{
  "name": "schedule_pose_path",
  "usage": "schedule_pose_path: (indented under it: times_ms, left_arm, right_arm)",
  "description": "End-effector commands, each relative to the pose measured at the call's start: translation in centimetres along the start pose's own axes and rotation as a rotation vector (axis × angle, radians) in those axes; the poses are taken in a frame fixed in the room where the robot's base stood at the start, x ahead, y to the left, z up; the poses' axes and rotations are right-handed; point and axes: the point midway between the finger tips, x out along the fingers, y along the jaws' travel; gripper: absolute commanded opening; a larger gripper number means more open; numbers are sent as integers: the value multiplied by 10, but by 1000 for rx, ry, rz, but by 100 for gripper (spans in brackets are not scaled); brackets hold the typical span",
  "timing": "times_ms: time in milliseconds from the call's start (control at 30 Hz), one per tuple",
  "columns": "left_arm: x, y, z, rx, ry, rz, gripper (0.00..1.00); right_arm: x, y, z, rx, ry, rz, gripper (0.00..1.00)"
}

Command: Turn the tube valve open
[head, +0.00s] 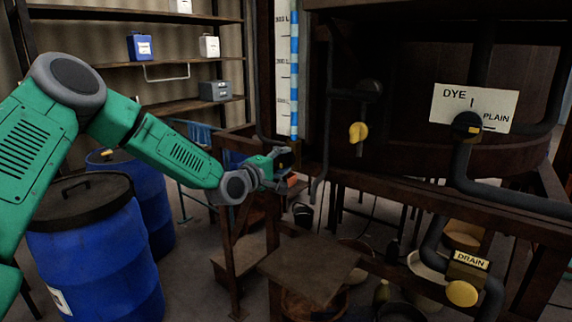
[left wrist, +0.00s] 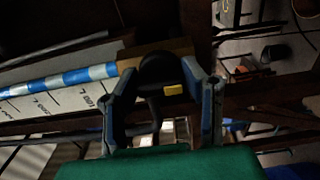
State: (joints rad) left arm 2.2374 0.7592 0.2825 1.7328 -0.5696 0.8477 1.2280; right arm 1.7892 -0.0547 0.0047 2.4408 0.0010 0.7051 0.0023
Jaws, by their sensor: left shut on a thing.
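The blue-and-white sight tube (head: 294,75) runs down a white marked scale (head: 283,60) beside the vat. My left gripper (head: 285,163) is at the lower end of the tube, and in the head view it hides most of what it holds. In the left wrist view the fingers stand on both sides of a dark rounded valve (left wrist: 158,68) with a small yellow part (left wrist: 173,89). The gripper is shut on this tube valve. The tube (left wrist: 75,78) ends near it. I cannot tell how far the valve is turned. My right gripper is in neither view.
A yellow-handled tap (head: 357,132), a DYE/PLAIN selector (head: 466,125) and a yellow DRAIN handle (head: 462,293) are on the vat pipes to the right. Blue barrels (head: 95,255) stand at the left under my arm. Shelves (head: 165,60) line the back.

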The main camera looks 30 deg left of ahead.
Motion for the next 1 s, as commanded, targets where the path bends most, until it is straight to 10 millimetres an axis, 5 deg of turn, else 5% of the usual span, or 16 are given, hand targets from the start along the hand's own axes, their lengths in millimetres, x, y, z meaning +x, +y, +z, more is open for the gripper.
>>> schedule_pose_path:
  times_ms: [400, 433, 467, 833, 1000]
  left_arm:
    - [-1, -1, -4, -9, 9, -1, 9]
    - [-1, -2, -4, -8, 9, -1, 48]
    - [-1, -2, -4, -8, 8, -1, 59]
    - [-2, -1, 0, -5, 3, -2, 59]
    - [-25, 0, 0, -8, 3, -2, 59]
  right_arm:
    - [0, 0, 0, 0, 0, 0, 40]
    - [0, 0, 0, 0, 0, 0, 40]
    - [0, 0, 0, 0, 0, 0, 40]
    - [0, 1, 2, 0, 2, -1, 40]
    - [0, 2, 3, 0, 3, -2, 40]
